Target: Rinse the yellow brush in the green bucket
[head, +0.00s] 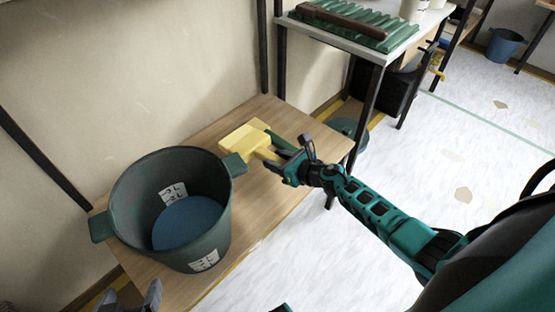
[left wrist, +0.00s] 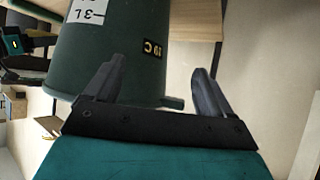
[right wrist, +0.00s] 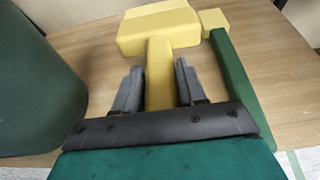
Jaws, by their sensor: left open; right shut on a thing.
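The yellow brush (head: 243,138) has a wide block head and lies on or just above the wooden table, right of the green bucket. My right gripper (head: 278,162) is shut on its handle; the right wrist view shows the brush handle (right wrist: 159,75) between the fingers. The dark green bucket (head: 130,197) stands upright on the table with blue water (head: 190,224) inside. It also shows in the left wrist view (left wrist: 112,55). My left gripper (head: 132,298) is open and empty, low in front of the bucket; its fingers (left wrist: 160,78) show near the bucket's wall.
A green-handled tool (right wrist: 232,82) with a small yellow end lies beside the brush. The wooden table (head: 262,220) has bare room at its front right. A white-topped table (head: 350,45) with a green ribbed tray (head: 375,30) stands behind. A blue bucket (head: 505,45) is far right.

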